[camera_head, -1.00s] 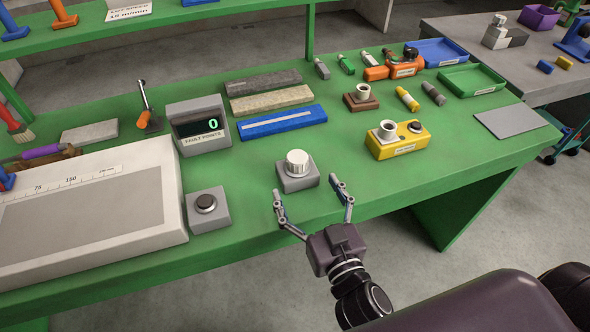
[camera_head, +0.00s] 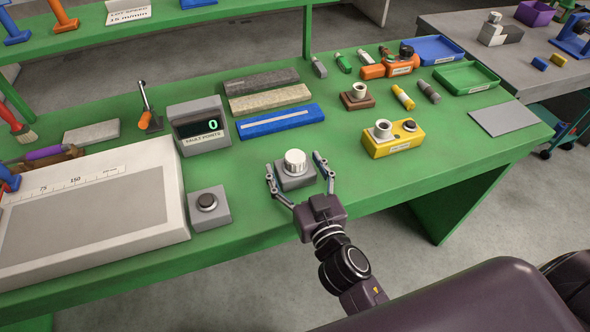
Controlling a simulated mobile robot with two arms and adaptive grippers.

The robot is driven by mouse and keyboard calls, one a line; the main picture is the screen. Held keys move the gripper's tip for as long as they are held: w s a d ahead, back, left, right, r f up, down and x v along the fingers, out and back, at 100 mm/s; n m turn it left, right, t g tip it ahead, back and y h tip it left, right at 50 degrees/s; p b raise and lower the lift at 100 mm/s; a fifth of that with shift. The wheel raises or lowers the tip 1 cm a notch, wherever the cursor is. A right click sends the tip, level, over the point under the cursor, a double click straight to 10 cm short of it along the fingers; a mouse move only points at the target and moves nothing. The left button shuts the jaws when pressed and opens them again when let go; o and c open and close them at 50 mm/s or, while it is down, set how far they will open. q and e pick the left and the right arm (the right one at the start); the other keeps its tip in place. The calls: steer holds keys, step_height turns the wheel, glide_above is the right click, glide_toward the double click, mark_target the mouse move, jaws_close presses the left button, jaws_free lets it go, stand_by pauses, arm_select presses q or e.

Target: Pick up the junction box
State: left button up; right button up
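A small grey box (camera_head: 294,180) with a white ridged knob (camera_head: 295,160) on top stands near the front edge of the green bench. No readable label names it as the junction box. My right gripper (camera_head: 294,164) is open. Its two fingers stand on either side of the grey box, one to the left and one to the right. Whether either finger touches the box I cannot tell. My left gripper is not in view.
A grey box with a black button (camera_head: 208,209) and a fault-points display (camera_head: 200,126) are to the left. A yellow box (camera_head: 393,140) stands to the right, a blue bar (camera_head: 280,121) behind. The bench front between the grey and yellow boxes is clear.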

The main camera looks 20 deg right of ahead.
steer(key=c, duration=1.5)
